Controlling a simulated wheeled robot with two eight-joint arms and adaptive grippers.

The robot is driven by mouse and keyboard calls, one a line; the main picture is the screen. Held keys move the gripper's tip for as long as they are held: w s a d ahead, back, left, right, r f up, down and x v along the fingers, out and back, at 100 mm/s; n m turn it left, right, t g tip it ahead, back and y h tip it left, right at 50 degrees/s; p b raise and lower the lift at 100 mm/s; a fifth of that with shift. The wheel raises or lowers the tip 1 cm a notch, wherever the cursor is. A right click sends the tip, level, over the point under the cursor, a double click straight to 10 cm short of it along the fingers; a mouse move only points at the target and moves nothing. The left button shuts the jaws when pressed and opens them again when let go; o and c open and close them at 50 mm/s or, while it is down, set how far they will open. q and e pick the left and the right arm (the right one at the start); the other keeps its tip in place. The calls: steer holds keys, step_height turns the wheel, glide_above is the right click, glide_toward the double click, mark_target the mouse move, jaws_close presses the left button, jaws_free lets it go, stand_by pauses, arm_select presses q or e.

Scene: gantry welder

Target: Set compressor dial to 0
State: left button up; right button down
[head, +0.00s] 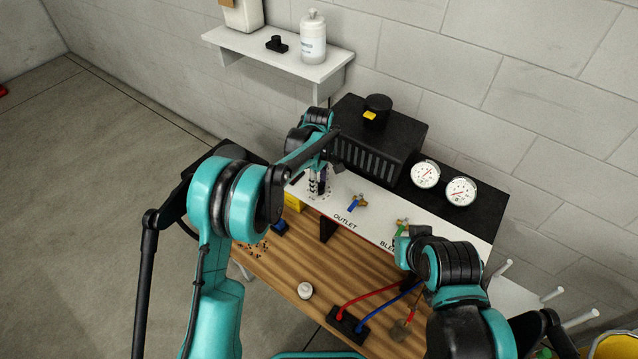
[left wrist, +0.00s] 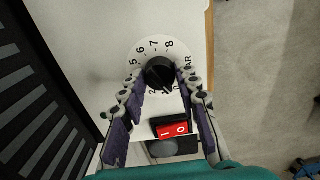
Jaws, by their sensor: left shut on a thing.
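The compressor dial (left wrist: 159,73) is a round black knob on a white scale plate, with 5, 6, 7, 8 and BAR legible around it. Lower numbers near the fingers are partly covered, and I cannot tell exactly where its pointer stands. My left gripper (left wrist: 159,84) has a finger on either side of the knob and is shut on it. In the head view my left gripper (head: 318,184) is at the left end of the white panel (head: 375,215), where it hides the dial. My right arm is over the panel's right end; its fingers do not show.
A red switch (left wrist: 174,129) sits below the dial. Blue outlet valve (head: 357,203) and brass bleed valve (head: 402,225) are along the panel. Two gauges (head: 443,183) and a black compressor housing (head: 380,140) stand behind. The wooden bench (head: 290,265) holds a white knob-like piece (head: 305,290) and hoses.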

arm_select(q)
steer(key=o, duration=1.2)
steer(key=shift+c, duration=0.2)
step_height(320, 180, up, 12)
